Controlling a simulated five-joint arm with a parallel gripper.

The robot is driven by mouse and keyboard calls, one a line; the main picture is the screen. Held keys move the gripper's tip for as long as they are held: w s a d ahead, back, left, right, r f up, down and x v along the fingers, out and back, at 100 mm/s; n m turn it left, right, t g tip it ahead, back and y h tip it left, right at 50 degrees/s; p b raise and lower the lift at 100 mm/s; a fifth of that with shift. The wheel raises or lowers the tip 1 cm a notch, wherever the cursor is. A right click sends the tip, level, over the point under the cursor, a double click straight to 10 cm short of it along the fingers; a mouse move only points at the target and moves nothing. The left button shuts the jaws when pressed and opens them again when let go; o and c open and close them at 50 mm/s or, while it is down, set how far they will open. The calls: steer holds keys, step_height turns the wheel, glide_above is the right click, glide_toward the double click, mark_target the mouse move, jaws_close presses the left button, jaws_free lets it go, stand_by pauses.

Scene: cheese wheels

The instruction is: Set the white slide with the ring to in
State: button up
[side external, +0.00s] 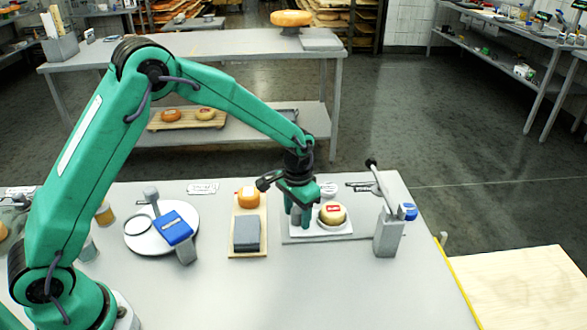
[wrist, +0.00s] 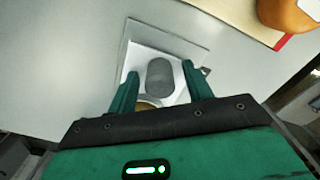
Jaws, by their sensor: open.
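No part is clearly recognisable as a white slide with a ring. A pale ring (side external: 137,225) lies at the left edge of a round white plate (side external: 160,244), beside a blue-topped block (side external: 175,228). My gripper (side external: 299,218) is away from that plate, low over the left part of a white tray (side external: 320,234). Its fingers are open, on either side of a grey rounded post (wrist: 160,80) in the wrist view; I cannot tell whether they touch it. A small cheese with a red label (side external: 333,213) sits on the tray, right of my gripper.
A wooden board (side external: 262,246) left of my gripper holds an orange cheese (side external: 248,197) and a grey block (side external: 246,233). A grey stand with a black-knobbed lever (side external: 388,235) is to the right. The front of the table is clear.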

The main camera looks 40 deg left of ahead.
steer(key=shift+c, duration=0.2)
jaws_close()
steer(key=shift+w+d+r, duration=0.1)
steer(key=shift+w+d, duration=4)
steer(key=shift+w, duration=0.05)
steer(key=shift+o, duration=0.2)
jaws_free()
steer(key=shift+s, duration=0.1)
step_height(320, 180, up, 7)
steer(key=shift+r, duration=0.35)
